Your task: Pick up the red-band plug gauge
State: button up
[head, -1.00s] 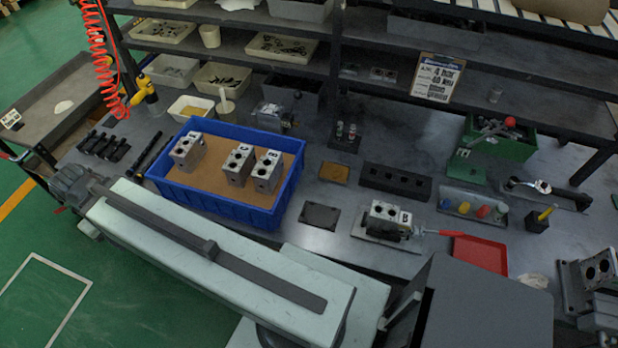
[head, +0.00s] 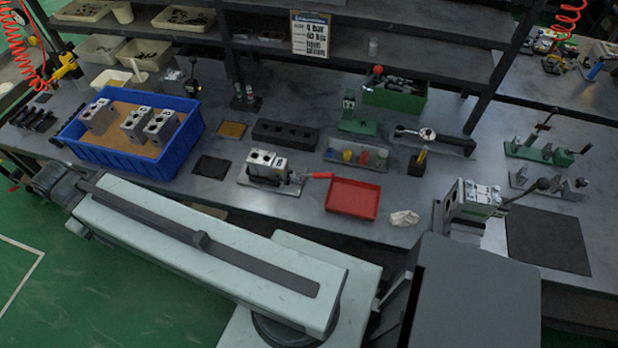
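A small dark stand (head: 246,104) on the bench, below the shelf, holds two slim upright pieces that look like plug gauges (head: 240,92). They are too small for me to tell which one has a red band. My arm reaches across the lower left, and its dark end with my gripper (head: 52,181) is at the bench's front left, far from the stand. The fingers are not clear, so I cannot tell whether they are open or shut. No held thing shows.
A blue bin (head: 178,150) with metal blocks stands at left. A valve block in a fixture (head: 266,168), a red tray (head: 352,198), a tray of coloured caps (head: 338,162) and a dark rack (head: 286,134) lie mid-bench. A green box (head: 395,98) stands behind.

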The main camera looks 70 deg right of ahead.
aim_at(248, 86)
jog(key=k, duration=0.4)
jog(key=u, duration=1.1)
jog(key=i, duration=2.35)
jog(key=z, duration=4.4)
jog(key=i, duration=1.05)
